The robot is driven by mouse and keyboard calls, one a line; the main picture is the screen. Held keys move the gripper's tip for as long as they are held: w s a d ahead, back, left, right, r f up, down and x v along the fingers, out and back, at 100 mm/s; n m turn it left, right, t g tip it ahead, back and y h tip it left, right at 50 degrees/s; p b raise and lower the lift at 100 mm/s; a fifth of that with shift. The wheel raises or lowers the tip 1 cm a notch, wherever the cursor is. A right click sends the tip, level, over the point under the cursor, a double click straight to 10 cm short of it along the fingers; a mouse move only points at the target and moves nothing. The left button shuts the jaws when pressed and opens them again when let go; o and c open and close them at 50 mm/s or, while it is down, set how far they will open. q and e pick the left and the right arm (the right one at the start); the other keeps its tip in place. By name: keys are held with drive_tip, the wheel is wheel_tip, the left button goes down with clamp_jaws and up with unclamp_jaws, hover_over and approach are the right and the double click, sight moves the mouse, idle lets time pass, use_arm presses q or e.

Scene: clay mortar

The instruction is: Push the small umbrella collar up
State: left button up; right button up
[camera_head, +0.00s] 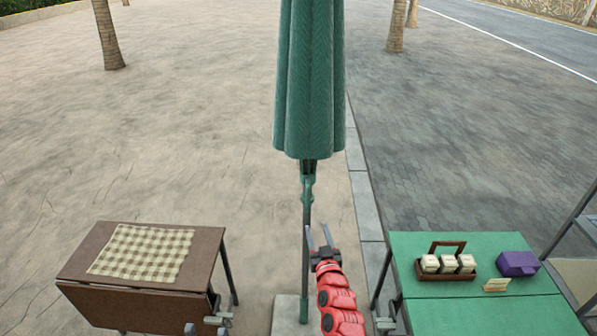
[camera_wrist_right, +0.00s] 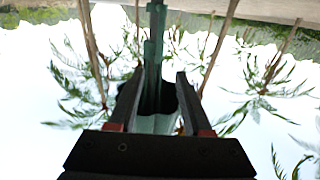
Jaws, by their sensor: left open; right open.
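The tall umbrella (camera_head: 310,80) is folded, its green canopy hanging closed around an upright pole (camera_head: 305,255). The small green collar (camera_head: 308,183) sits on the pole just below the canopy's lower edge. My right gripper (camera_head: 318,232), on the red arm, is open and empty below the collar, close beside the pole. In the right wrist view, the open jaws (camera_wrist_right: 153,98) point toward the umbrella, which shows between them in the picture; I cannot tell whether the pole is between the fingers. My left gripper is not in view.
A brown table (camera_head: 75,262) with a checkered cloth (camera_head: 145,252) stands at left. A green table (camera_head: 420,250) at right holds a wooden caddy (camera_head: 447,274) and a purple box (camera_head: 517,264). The umbrella's pale base (camera_head: 287,315) is on the ground. Paving behind is open.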

drive_tip(key=b, duration=0.1)
approach(308, 196)
drive_tip(key=w+b, duration=0.2)
drive_tip(key=b, duration=0.1)
drive_tip(key=w+a+b, duration=0.1)
drive_tip(key=w+b, duration=0.5)
drive_tip(key=shift+w+a+f, duration=0.15)
drive_tip(key=shift+a+f, duration=0.1)
drive_tip(key=shift+w, duration=0.35)
drive_tip(key=shift+w+a+r+b, duration=0.1)
drive_tip(key=shift+w+b, duration=0.3)
drive_tip(key=shift+b, duration=0.1)
drive_tip(key=shift+w+a+r+b, duration=0.1)
drive_tip(key=shift+w+a+b, duration=0.05)
drive_tip(key=shift+w+b, duration=0.3)
drive_tip(key=shift+s, duration=0.1)
drive_tip(key=shift+c, duration=0.2)
clamp_jaws()
